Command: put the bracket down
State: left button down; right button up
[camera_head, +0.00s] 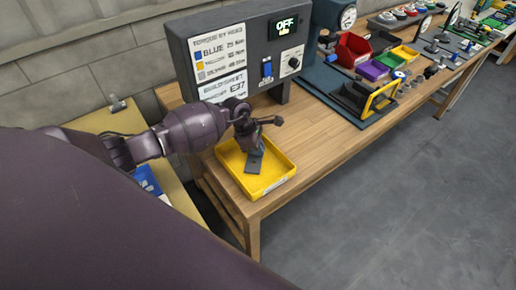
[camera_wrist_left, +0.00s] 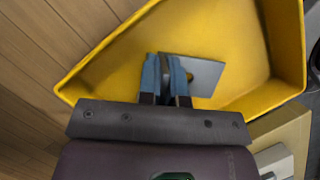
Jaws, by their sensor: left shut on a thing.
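The bracket (camera_head: 253,165) is a flat grey metal piece at my left gripper's tips, over the floor of the yellow tray (camera_head: 284,182). My left gripper (camera_head: 257,149) points down into the tray and is shut on the bracket. In the left wrist view the blue fingers (camera_wrist_left: 166,80) stand close together, with the grey bracket plate (camera_wrist_left: 207,73) reaching out to their right. The yellow tray also shows there (camera_wrist_left: 285,28), around the fingers. I cannot tell whether the bracket touches the tray floor. My right gripper is not in view.
The tray sits at the near end of a wooden bench (camera_head: 325,143). A grey control box (camera_head: 243,52) with an OFF display stands behind it. Farther right are a red bin (camera_head: 353,49), a purple bin (camera_head: 373,70) and a dark fixture (camera_head: 362,98). Bare bench lies right of the tray.

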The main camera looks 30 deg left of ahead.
pick_arm(q)
jog(key=shift+f, duration=0.1)
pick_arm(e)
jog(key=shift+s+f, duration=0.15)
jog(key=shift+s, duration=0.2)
pick_arm(q)
jog(key=shift+f, duration=0.15)
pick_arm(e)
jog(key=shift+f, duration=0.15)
pick_arm(q)
jog(key=c, duration=1.4)
grip_release()
jog(key=shift+o, duration=0.6)
jog(key=shift+r, duration=0.25)
jog(key=v, duration=1.1)
jog(key=shift+r+b, duration=0.3)
jog(key=shift+r, duration=0.1)
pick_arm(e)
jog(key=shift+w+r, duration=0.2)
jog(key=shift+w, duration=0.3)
pick_arm(q)
jog(key=shift+a, duration=0.15)
